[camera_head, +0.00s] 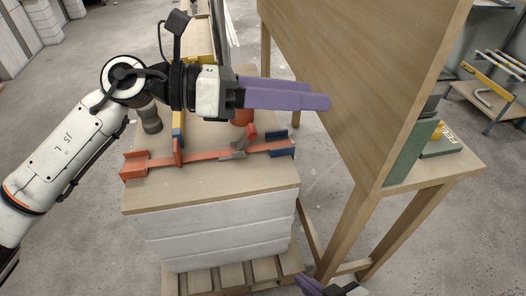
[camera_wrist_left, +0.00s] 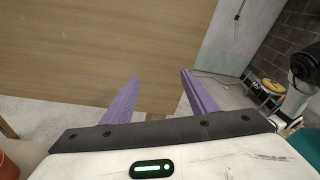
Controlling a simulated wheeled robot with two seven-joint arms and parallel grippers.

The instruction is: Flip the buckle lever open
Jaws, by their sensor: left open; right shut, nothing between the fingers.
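An orange-red strap (camera_head: 205,157) runs across the wooden top of a white stack, between a red bracket at its left end and a blue bracket at its right. A grey buckle (camera_head: 232,153) sits on it right of the middle. A short reddish piece (camera_head: 251,132), which looks like the buckle lever, tilts up beside it. My left gripper (camera_head: 320,101) is open and empty, above and to the right of the buckle, its purple fingers pointing right. They also show apart in the left wrist view (camera_wrist_left: 160,76), facing a wooden panel. My right gripper (camera_head: 306,284) is shut at the bottom edge, partly cut off.
A tall wooden panel (camera_head: 362,75) stands close to the right of my left fingertips. An orange-red cylinder (camera_head: 243,117) stands behind the buckle, partly hidden. Concrete floor is open to the left.

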